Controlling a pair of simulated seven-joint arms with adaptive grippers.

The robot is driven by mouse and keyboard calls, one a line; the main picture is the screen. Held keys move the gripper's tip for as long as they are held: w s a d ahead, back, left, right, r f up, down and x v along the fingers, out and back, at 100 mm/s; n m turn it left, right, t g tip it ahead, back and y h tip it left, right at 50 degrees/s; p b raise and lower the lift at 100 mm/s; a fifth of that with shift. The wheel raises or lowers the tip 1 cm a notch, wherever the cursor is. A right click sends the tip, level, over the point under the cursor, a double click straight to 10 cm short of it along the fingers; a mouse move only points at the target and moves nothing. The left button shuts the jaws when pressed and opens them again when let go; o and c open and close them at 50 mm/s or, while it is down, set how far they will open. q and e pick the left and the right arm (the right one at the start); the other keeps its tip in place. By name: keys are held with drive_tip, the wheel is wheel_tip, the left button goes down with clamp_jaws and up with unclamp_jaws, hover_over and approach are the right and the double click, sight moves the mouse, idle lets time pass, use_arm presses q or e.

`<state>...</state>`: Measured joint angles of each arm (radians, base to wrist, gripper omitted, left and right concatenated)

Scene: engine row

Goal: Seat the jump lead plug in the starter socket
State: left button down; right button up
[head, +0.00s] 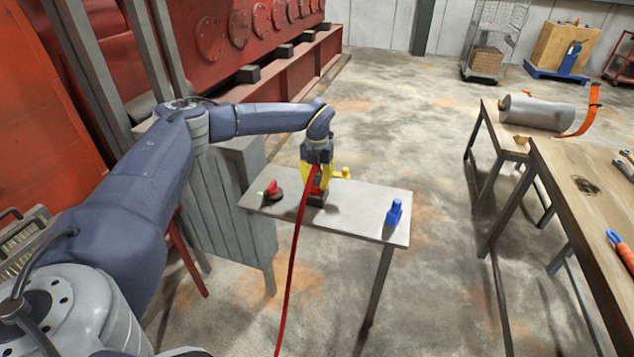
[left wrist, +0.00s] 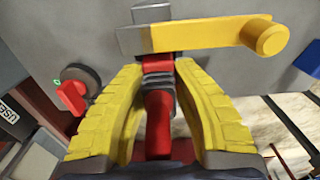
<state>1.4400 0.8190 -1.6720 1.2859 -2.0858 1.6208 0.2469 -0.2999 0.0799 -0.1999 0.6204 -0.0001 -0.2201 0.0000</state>
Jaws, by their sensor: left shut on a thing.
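My left gripper (head: 318,182) is over the small grey table, low down at its back. In the left wrist view its yellow fingers (left wrist: 160,120) are closed in on the red jump lead plug (left wrist: 158,122), which has a dark ribbed collar. The red lead (head: 295,262) hangs from the gripper past the table's front edge. A dark block (head: 316,201) shows just under the fingers; I cannot tell whether it is the starter socket. The plug's front end reaches toward a part with a yellow lever (left wrist: 205,36); whether it is inside a socket is hidden. My right gripper is out of view.
On the small table (head: 358,222), a red rotary switch (head: 273,190) stands left of the gripper and a blue object (head: 393,212) at the right. The yellow lever (head: 342,173) is close beside the fingers. A wooden workbench (head: 570,170) stands further right across open floor.

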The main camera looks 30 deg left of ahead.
use_arm(q)
drive_tip(key=c, duration=1.2)
unclamp_jaws()
wheel_tip(320, 180, up, 12)
drive_tip(key=shift+r, duration=0.1)
